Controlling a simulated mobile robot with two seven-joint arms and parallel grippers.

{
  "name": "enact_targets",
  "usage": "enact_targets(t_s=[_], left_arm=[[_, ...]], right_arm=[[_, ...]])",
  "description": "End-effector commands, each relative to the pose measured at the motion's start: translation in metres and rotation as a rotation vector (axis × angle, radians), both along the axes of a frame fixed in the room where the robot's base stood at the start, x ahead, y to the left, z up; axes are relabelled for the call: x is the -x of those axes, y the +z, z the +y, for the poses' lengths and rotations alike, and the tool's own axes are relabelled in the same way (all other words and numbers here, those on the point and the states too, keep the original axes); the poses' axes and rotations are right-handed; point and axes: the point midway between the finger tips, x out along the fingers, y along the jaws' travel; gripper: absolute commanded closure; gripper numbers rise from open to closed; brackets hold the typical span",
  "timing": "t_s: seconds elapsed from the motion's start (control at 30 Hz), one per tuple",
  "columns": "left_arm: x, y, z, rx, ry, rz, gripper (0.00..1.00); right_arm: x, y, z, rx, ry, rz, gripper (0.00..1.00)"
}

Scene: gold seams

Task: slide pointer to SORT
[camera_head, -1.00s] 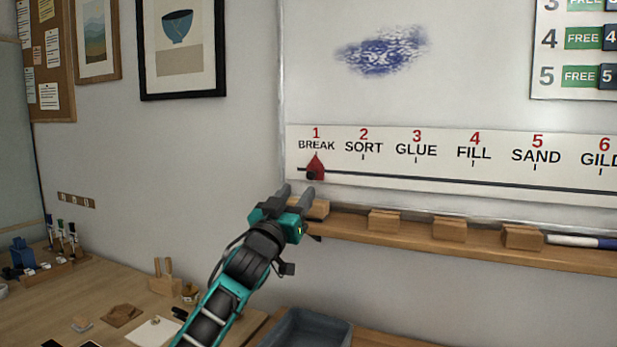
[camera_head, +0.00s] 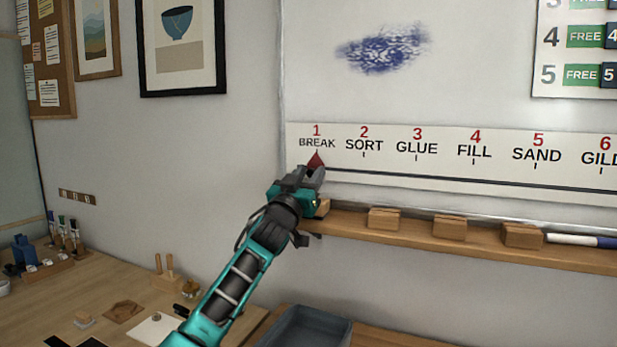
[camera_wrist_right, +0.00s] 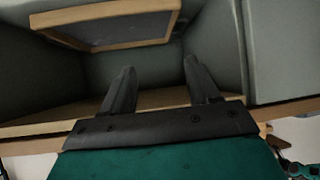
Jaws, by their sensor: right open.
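The red pointer (camera_head: 317,158) is on the white label strip (camera_head: 420,172) of the board, just under 1 BREAK. Its tip points up at that label. The SORT label (camera_head: 364,146) is one place to the right, with a short tick below it. My left gripper (camera_head: 309,172) is at the pointer and hides its lower part and knob. I cannot tell whether its fingers touch or grip the pointer. My right gripper (camera_wrist_right: 159,64) is open in the right wrist view, with nothing between its fingers.
A wooden ledge (camera_head: 345,222) with several wooden blocks runs below the strip, close under my left gripper. A dark slot line runs right along the strip with nothing else on it. A grey bin (camera_head: 305,330) is below. In the right wrist view, a wood-framed panel (camera_wrist_right: 110,25) is ahead.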

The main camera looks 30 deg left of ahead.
Motion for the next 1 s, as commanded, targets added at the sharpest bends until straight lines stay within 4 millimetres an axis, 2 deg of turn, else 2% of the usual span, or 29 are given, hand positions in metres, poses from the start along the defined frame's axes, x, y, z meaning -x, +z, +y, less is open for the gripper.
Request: enact_targets(t_s=[0.07, 0.37, 0.8, 0.87, 1.0], left_arm=[[0.000, 0.000, 0.000, 0.000, 0.000, 0.000, 0.70], [0.000, 0.000, 0.000, 0.000, 0.000, 0.000, 0.99], [0.000, -0.001, -0.002, 0.001, -0.001, 0.000, 1.00], [0.000, -0.001, -0.008, 0.001, -0.003, 0.000, 1.00], [-0.002, -0.003, -0.035, 0.008, -0.008, 0.000, 1.00]], right_arm=[[0.000, 0.000, 0.000, 0.000, 0.000, 0.000, 0.40], [0.000, 0.000, 0.000, 0.000, 0.000, 0.000, 0.40], [0.001, -0.001, 0.000, -0.001, 0.000, 0.003, 0.40], [0.001, -0.002, 0.000, -0.001, 0.000, 0.003, 0.40], [0.002, -0.006, 0.000, -0.001, 0.000, 0.003, 0.40]])
